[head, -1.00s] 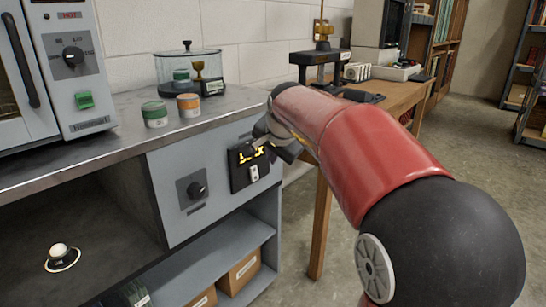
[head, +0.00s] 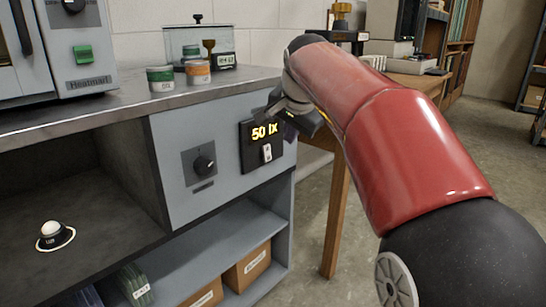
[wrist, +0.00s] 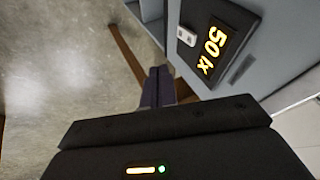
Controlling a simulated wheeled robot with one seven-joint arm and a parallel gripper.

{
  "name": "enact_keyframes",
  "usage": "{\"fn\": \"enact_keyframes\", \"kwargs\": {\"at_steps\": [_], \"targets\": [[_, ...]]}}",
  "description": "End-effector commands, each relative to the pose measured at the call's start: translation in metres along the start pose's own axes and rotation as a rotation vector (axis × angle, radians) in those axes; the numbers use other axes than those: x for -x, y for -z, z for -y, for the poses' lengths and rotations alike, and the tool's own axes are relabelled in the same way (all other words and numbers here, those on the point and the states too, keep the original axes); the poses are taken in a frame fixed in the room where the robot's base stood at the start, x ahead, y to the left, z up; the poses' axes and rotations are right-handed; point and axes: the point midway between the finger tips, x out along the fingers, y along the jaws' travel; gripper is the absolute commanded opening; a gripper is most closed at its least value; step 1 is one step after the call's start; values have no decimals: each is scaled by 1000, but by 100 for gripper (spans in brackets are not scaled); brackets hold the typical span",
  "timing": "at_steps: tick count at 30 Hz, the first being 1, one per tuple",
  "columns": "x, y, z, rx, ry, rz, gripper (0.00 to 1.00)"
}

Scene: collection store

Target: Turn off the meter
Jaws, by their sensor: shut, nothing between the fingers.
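The meter (head: 261,145) is a black panel on the grey cabinet front, with a lit yellow "50 lx" display. A small white switch (head: 267,153) sits below the digits. In the wrist view the meter (wrist: 240,22) and its switch (wrist: 187,36) show at the upper right, display lit. My gripper (head: 290,132) is just right of the meter in the head view, apart from the switch. In the wrist view its dark fingers (wrist: 158,86) are together and empty, left of and below the switch. I cannot tell the exact gap to the panel.
A black rotary knob (head: 204,165) is left of the meter. A white-domed sensor (head: 54,234) stands in the open bay. Two small tins (head: 161,79) and a glass case (head: 190,42) are on the counter. A wooden table leg (head: 337,220) stands to the right; boxes (head: 247,268) are below.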

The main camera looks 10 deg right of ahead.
Motion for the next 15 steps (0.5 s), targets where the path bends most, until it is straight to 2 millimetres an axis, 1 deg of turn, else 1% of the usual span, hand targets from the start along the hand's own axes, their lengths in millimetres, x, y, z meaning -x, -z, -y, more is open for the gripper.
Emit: {"fn": "enact_keyframes", "kwargs": {"at_steps": [5,8,11,15], "targets": [[-4,0,0,0,-1,1,0],[-15,-1,-1,0,-2,2,0],[-33,-1,-1,0,-3,2,0],[-64,-1,-2,0,-3,2,0]]}}
